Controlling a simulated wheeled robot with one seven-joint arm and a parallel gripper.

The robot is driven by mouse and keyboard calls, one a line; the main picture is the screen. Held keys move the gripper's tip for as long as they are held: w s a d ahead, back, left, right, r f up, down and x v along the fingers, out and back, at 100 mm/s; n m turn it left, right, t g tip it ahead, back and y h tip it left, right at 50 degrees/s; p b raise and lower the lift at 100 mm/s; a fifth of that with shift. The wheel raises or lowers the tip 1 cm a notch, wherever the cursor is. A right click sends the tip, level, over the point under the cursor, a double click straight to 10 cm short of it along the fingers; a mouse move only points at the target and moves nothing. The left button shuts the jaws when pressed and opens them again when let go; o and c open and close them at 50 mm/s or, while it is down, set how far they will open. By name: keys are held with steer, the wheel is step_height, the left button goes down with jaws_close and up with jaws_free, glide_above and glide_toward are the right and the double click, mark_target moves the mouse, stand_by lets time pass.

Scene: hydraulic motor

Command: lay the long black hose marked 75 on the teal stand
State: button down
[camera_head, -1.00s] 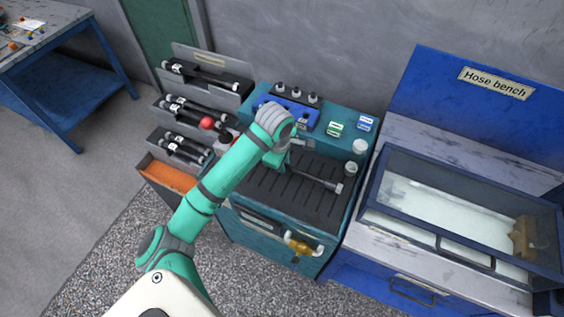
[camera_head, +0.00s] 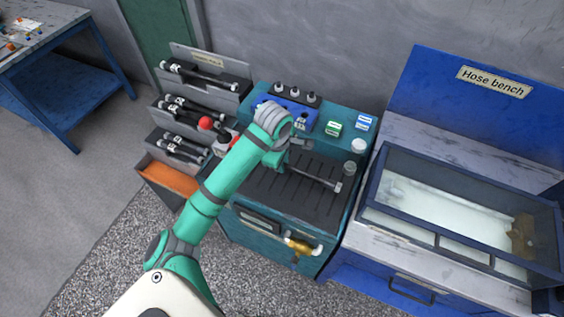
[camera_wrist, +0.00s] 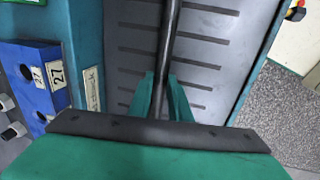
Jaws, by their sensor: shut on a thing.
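A long dark hose (camera_head: 318,180) with a pale end fitting lies over the ribbed black top of the teal stand (camera_head: 250,236), pointing to the right. In the wrist view the hose (camera_wrist: 171,35) runs straight away from me over the ribs. My gripper (camera_head: 286,167) is over the left part of the stand top, partly hidden by my arm. In the wrist view my gripper's fingers (camera_wrist: 160,95) are shut on the hose. I cannot tell whether the hose touches the ribbed top. Its mark does not show, and its near end is hidden.
A blue block (camera_head: 293,112), small labelled boxes (camera_head: 334,128) and a white jar (camera_head: 359,146) stand along the stand's back. The hose bench's glazed case (camera_head: 437,247) is at right.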

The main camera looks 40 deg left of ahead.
steer(key=shift+w, duration=0.1)
steer(key=c, duration=1.6)
jaws_free()
steer(key=shift+d, duration=0.1)
steer(key=shift+o, duration=0.2)
step_height(320, 180, up, 11)
steer(key=s, duration=0.2)
steer(key=shift+d+f, duration=0.2)
steer(key=shift+d, duration=0.05)
steer(key=shift+s+a, duration=0.1)
steer(key=shift+d, duration=0.2)
